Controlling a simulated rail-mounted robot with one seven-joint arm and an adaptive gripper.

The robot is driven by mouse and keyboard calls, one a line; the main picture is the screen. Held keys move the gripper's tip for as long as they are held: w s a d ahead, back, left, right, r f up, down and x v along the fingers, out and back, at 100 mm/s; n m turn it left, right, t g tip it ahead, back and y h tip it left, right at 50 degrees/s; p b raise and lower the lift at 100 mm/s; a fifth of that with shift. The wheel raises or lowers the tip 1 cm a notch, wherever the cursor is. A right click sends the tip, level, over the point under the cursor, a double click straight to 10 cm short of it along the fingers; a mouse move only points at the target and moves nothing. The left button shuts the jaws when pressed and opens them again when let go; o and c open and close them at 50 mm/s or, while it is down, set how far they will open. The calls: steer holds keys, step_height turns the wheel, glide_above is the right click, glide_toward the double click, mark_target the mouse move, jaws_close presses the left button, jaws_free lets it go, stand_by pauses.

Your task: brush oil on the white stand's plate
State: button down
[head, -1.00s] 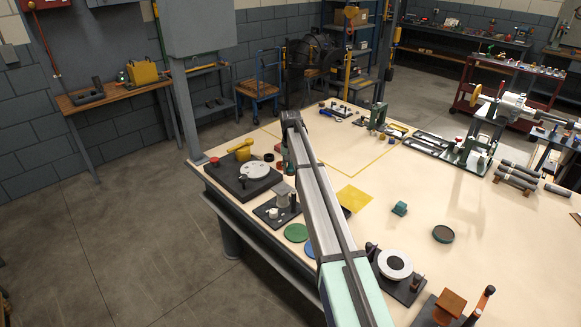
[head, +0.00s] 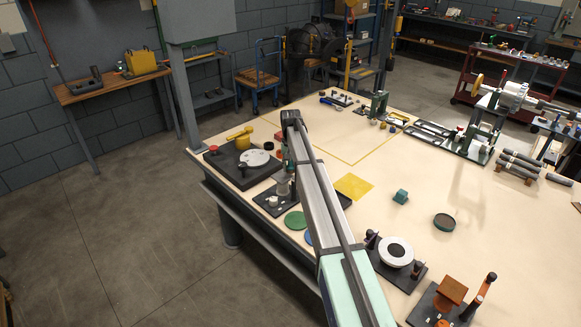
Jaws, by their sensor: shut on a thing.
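My arm crosses the middle of the head view, and its far end hangs over the table's left part. Only a dark-green sliver of my wrist and gripper (head: 284,178) shows at the arm's left edge, so the jaws and anything in them are hidden. Just below it is a small dark tray (head: 264,204) with a pale pot (head: 273,201) and a grey cylinder, partly covered. A white disc with holes (head: 254,158) sits on a dark board to the left. A white ring-shaped plate (head: 396,252) stands on a dark base to the right. I cannot tell which is the white stand's plate.
A yellow part (head: 241,138) and a red knob (head: 213,150) are on the dark board (head: 228,174). A green disc (head: 295,220) lies near the front edge. A yellow square (head: 353,187) and a teal block (head: 400,197) lie right of my arm.

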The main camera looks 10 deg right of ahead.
mark_target(284, 177)
steer(key=shift+f, duration=0.6)
steer(key=shift+s+a, duration=0.15)
stand_by(0.3)
steer(key=shift+s+a+r, duration=0.1)
steer(key=shift+s+a, duration=0.65)
steer(key=shift+a, duration=0.35)
steer(key=shift+a, duration=0.15)
steer(key=shift+s+a, duration=1.05)
steer(key=shift+a, duration=0.3)
steer(key=shift+w+d, duration=0.5)
steer(key=shift+d, duration=0.15)
steer(key=shift+w+d, duration=0.45)
steer(key=shift+d, duration=0.2)
